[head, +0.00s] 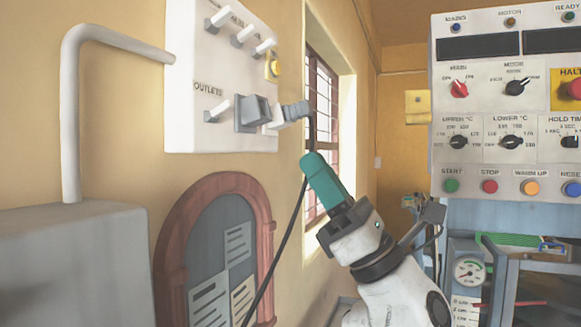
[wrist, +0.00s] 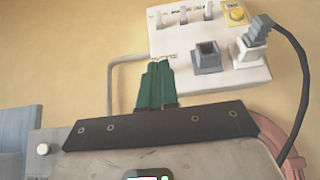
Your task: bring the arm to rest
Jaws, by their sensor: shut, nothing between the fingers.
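My gripper (head: 312,164) has teal fingers and is raised in front of the yellow wall, with the arm reaching up from the lower right. In the wrist view the fingers (wrist: 158,84) lie side by side, shut, with nothing seen between them. They point toward the lower left part of the white outlet panel (wrist: 225,82); the gap to it is hard to judge. In the head view the fingertips show below and to the right of the grey plug (head: 290,113).
The outlet panel (head: 180,75) carries switches, and the plug's black cable (head: 282,250) hangs past my gripper. A grey box with a pipe (head: 70,120) stands left. A control panel (head: 490,75) with knobs and buttons stands right. A barred window (head: 322,95) is behind.

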